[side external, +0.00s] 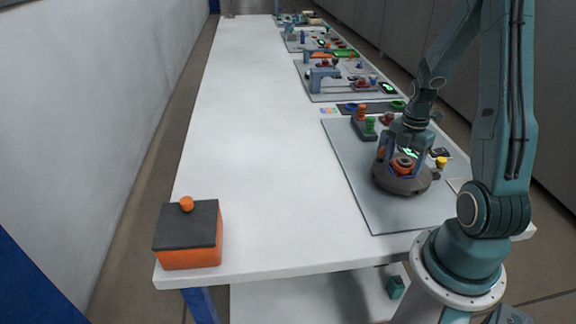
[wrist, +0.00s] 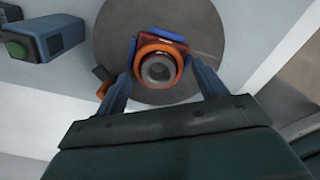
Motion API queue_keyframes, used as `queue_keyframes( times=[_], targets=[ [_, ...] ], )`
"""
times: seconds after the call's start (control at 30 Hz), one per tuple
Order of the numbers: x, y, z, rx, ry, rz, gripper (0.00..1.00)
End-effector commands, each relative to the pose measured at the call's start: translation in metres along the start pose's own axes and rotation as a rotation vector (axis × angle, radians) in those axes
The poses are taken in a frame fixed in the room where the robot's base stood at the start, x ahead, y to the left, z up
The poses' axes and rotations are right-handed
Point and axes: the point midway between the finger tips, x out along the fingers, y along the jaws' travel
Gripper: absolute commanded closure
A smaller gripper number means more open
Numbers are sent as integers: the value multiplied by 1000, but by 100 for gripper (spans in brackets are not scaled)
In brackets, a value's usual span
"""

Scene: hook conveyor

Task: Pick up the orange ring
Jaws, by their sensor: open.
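The orange ring (wrist: 145,51) shows in the wrist view around a grey cylinder (wrist: 158,68), above a dark red part. In the side external view the orange ring (side external: 403,161) sits on a round dark base (side external: 402,184). My gripper (wrist: 160,80) is open, its blue fingers to the left and right of the ring. In the side external view my gripper (side external: 402,158) points down over the base. I cannot tell whether the fingers touch the ring.
An orange box with a dark lid (side external: 187,236) stands at the table's near left corner. A dark rack with orange and green pieces (side external: 364,128) stands behind the base. A yellow-topped piece (side external: 441,163) is to its right.

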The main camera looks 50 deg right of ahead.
Motion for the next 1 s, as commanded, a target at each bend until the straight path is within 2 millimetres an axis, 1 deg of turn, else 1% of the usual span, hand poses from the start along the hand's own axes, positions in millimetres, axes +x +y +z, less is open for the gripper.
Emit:
queue_keyframes(
  times=[0.37, 0.4, 0.47, 0.6, 0.63, 1.0],
  targets=[
    [0, 0, 0, 0, 0, 0, 29],
    [0, 0, 0, 0, 0, 0, 33],
    [0, 0, 0, 0, 0, 0, 45],
    [0, 0, 0, 0, 0, 0, 72],
    [0, 0, 0, 0, 0, 0, 76],
    [-2, 0, 0, 0, -1, 1, 77]
  ],
)
